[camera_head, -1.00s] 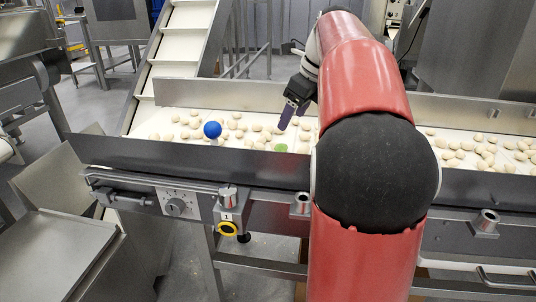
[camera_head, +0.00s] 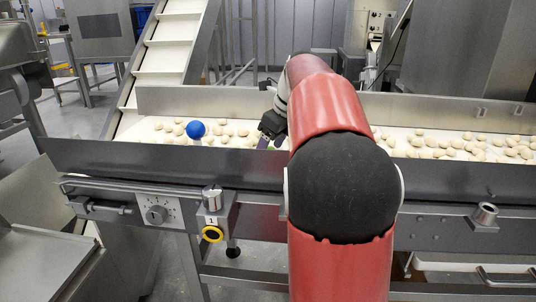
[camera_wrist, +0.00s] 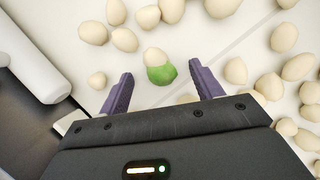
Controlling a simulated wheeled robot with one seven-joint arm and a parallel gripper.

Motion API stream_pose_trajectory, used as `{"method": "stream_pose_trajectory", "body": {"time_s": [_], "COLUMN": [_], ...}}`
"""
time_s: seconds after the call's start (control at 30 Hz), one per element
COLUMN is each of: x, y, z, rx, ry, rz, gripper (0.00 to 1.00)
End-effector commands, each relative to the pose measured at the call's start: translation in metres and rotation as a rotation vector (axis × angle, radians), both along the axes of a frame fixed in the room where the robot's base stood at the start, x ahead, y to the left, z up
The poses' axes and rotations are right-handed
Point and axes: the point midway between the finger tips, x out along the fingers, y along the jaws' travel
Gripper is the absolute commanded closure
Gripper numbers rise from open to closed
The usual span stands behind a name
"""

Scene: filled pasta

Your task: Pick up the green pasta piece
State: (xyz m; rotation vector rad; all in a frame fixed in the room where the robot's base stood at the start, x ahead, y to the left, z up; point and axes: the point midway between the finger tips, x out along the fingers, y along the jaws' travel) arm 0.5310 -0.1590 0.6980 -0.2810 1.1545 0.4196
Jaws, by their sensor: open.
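The green pasta piece (camera_wrist: 162,75) lies on the white belt in the wrist view. A pale piece (camera_wrist: 154,55) touches or overlaps its far side; I cannot tell which. My gripper (camera_wrist: 160,73) is open, with one purple finger left and one right of the green piece. Both fingers appear clear of it; their height above the belt is hard to judge. In the head view my gripper (camera_head: 270,143) is low over the belt, partly hidden by the near rail and my arm. I cannot make out the green piece there.
Many pale pasta pieces (camera_head: 435,142) lie scattered on the white conveyor, several close around the fingers. Metal rails (camera_head: 240,103) border the belt at front and back. An inclined conveyor (camera_head: 165,55) rises behind left.

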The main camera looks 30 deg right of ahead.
Motion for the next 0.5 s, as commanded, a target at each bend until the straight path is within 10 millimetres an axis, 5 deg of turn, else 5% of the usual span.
{"method": "stream_pose_trajectory", "body": {"time_s": [0.07, 0.43, 0.5], "x": [-0.0001, -0.0003, -0.0003], "y": [0.0, -0.0001, -0.0002], "z": [0.0007, 0.0007, 0.0008], "rx": [0.0, 0.0, 0.0], "ry": [0.0, 0.0, 0.0], "rz": [0.0, 0.0, 0.0], "gripper": [0.35, 0.82, 0.82]}}
